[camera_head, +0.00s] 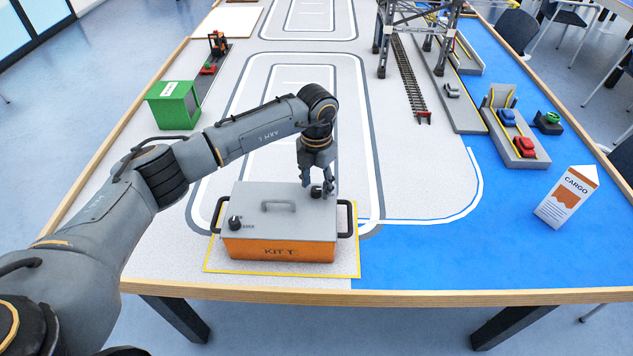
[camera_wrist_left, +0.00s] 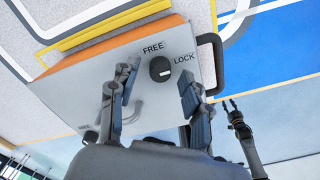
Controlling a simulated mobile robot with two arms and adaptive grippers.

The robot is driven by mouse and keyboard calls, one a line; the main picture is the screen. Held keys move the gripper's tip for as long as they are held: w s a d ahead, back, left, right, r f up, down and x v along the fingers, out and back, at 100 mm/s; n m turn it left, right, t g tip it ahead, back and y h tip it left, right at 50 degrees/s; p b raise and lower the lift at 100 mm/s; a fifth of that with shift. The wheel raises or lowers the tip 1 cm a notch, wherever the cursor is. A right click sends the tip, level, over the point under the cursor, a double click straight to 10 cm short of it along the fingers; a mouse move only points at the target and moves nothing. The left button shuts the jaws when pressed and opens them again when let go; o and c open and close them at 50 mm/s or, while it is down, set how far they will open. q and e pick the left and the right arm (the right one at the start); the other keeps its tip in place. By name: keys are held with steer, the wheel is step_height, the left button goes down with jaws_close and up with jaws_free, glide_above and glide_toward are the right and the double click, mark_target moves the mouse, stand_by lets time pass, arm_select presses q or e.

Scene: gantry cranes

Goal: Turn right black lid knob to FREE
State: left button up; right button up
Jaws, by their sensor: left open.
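The orange KIT 1 box (camera_head: 278,248) has a grey lid (camera_head: 262,222) with a black knob at each end. The right black lid knob (camera_head: 316,191) is partly hidden by my left gripper (camera_head: 319,187) in the head view. In the left wrist view this knob (camera_wrist_left: 160,68) shows between the open fingers of the left gripper (camera_wrist_left: 158,72), with gaps on both sides. The words FREE and LOCK are printed beside it. The knob's small white mark is not clearly aimed at either word. A dark gripper, seemingly my right one (camera_wrist_left: 232,108), is beyond the box edge.
The left lid knob (camera_head: 235,222) and a grey middle handle (camera_head: 278,205) are on the same lid. Black side handles flank the box. A green bin (camera_head: 173,105), a CARGO carton (camera_head: 567,198) and a crane (camera_head: 420,25) stand apart.

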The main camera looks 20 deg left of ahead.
arm_select(q)
steer(key=shift+f, duration=0.5)
steer(key=shift+c, duration=0.2)
jaws_close()
